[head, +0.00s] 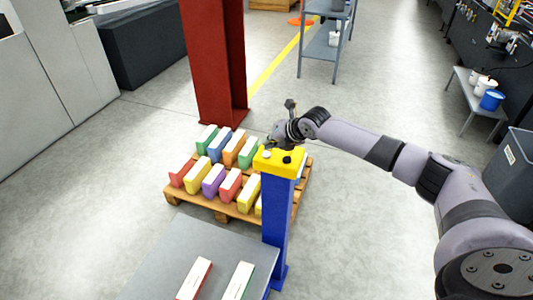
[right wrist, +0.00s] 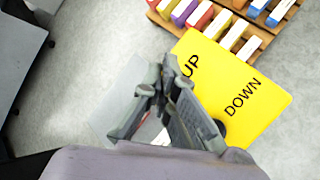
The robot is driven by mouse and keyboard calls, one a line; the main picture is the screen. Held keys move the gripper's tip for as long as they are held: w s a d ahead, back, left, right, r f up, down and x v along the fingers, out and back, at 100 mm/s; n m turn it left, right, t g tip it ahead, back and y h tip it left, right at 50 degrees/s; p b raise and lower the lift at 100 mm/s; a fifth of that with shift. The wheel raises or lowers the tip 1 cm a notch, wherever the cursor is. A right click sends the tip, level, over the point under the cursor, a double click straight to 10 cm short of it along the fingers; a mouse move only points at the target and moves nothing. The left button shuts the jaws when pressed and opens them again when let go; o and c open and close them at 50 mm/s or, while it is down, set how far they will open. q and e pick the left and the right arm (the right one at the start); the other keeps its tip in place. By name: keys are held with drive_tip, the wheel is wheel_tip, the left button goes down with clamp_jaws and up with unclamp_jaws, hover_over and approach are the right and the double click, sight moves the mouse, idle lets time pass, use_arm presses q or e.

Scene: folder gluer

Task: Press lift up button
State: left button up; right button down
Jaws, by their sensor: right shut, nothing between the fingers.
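A yellow control box (head: 281,163) sits on top of a blue post (head: 277,215). In the right wrist view the yellow panel (right wrist: 237,80) carries the words UP and DOWN. A dark button (right wrist: 219,127) shows below DOWN, partly covered by my gripper. The spot below UP is hidden behind the fingers. In the head view a pale button and a dark button (head: 287,160) show on the box. My right gripper (right wrist: 163,75) is shut and empty, over the UP side of the panel. I cannot tell if it touches. My left gripper is in neither view.
A grey platform (head: 190,252) with a few boxes stands before the post. A wooden pallet (head: 222,212) with several coloured boxes lies behind it. A red column (head: 214,60) rises farther back. Open floor (head: 370,220) lies to the right.

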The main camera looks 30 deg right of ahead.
drive_tip(key=shift+f, duration=0.15)
drive_tip(key=shift+f+b, duration=0.3)
